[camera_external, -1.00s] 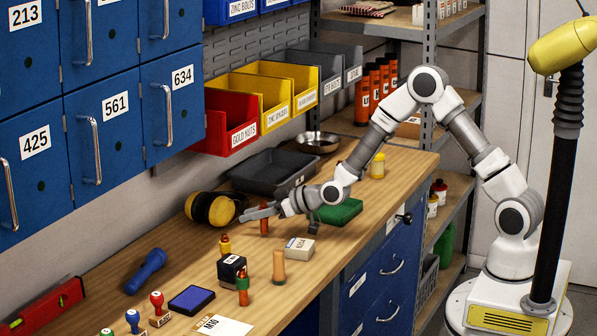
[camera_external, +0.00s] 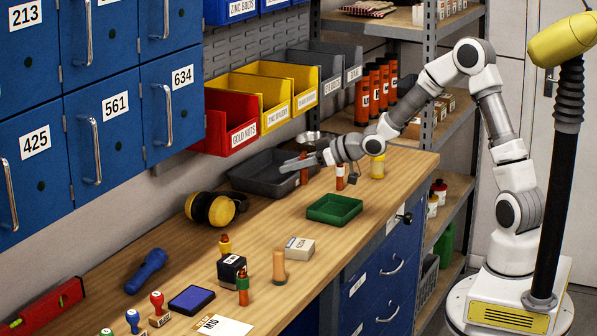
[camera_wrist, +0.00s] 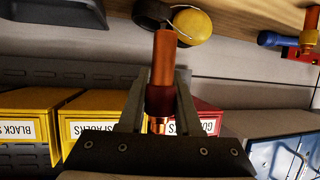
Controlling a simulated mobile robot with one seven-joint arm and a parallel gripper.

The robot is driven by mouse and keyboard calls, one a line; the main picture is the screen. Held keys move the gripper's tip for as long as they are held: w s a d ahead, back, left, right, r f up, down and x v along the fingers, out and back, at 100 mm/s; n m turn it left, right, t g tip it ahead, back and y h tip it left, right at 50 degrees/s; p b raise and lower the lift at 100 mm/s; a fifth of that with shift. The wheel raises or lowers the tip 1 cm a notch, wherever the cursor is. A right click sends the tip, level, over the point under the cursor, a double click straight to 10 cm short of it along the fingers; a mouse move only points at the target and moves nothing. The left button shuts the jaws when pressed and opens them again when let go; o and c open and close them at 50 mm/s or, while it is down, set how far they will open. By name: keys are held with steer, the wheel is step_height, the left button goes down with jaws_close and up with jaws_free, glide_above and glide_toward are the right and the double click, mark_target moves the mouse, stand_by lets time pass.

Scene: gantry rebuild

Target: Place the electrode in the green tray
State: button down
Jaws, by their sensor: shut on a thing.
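My gripper (camera_external: 294,163) is shut on a copper-orange cylinder that looks like the electrode (camera_external: 304,175). In the wrist view the electrode (camera_wrist: 163,72) sits between the two fingers (camera_wrist: 158,105), its long part sticking out away from the palm. In the external view it hangs roughly upright, in front of or above the dark grey tray; its height is hard to tell. The green tray (camera_external: 334,221) lies on the bench, to the right of and nearer the camera than my gripper. Its visible inside is empty.
A dark grey tray (camera_external: 250,183) lies behind the gripper. An orange-brown cylinder (camera_external: 340,178) and a yellow bottle (camera_external: 377,166) stand behind the green tray. Earmuffs (camera_external: 211,208), a white box (camera_external: 299,247) and stamps are nearer. Open bins (camera_external: 225,125) hang on the wall.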

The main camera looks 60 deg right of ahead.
steer(key=r, duration=0.1)
glide_above(335, 210)
steer(key=w, duration=0.1)
steer(key=s+d, duration=0.6)
steer(key=s, duration=0.1)
steer(key=w+a+f+b, duration=0.2)
steer(key=w+a+f, duration=0.1)
steer(key=w+a, duration=0.1)
steer(key=w+a+f+b, duration=0.2)
steer(key=w+a+f, duration=0.2)
steer(key=shift+a+f, duration=0.3)
steer(key=shift+f+b, duration=0.9)
steer(key=shift+f, duration=1.05)
steer(key=shift+f, duration=0.1)
steer(key=c, duration=0.6)
jaws_free()
